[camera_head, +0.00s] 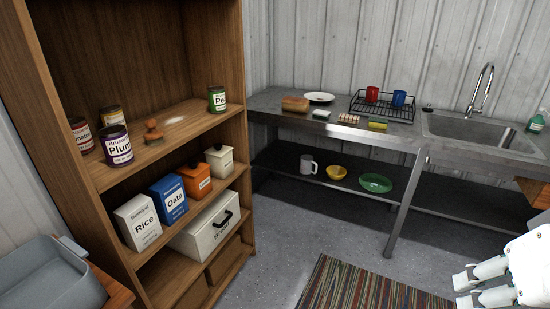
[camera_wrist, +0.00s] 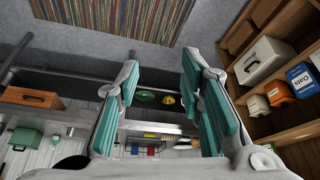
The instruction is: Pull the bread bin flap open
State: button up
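The bread bin (camera_head: 203,232) is a white box with dark lettering and a black handle (camera_head: 224,219) on its front. It sits on a lower shelf of the wooden shelf unit, and its front flap looks closed. It also shows in the wrist view at the upper right (camera_wrist: 254,66), in a picture that is turned upside down. My gripper (camera_head: 464,290) is at the lower right of the head view, far from the bin. In the wrist view its teal-padded fingers (camera_wrist: 160,68) stand wide apart with nothing between them.
Rice (camera_head: 139,221) and oats (camera_head: 169,198) boxes and orange and white canisters stand on the shelf above the bin. A metal sink table (camera_head: 350,135) runs along the back wall. A striped rug (camera_head: 365,285) lies on open floor between the shelf unit and my gripper.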

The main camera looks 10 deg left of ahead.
aim_at(207, 239)
jog(key=i+u, duration=0.25)
jog(key=i, duration=0.2)
jog(key=i+u, duration=0.25)
jog(key=i, duration=0.2)
jog(key=i+l+u, duration=0.25)
jog(key=i, duration=0.2)
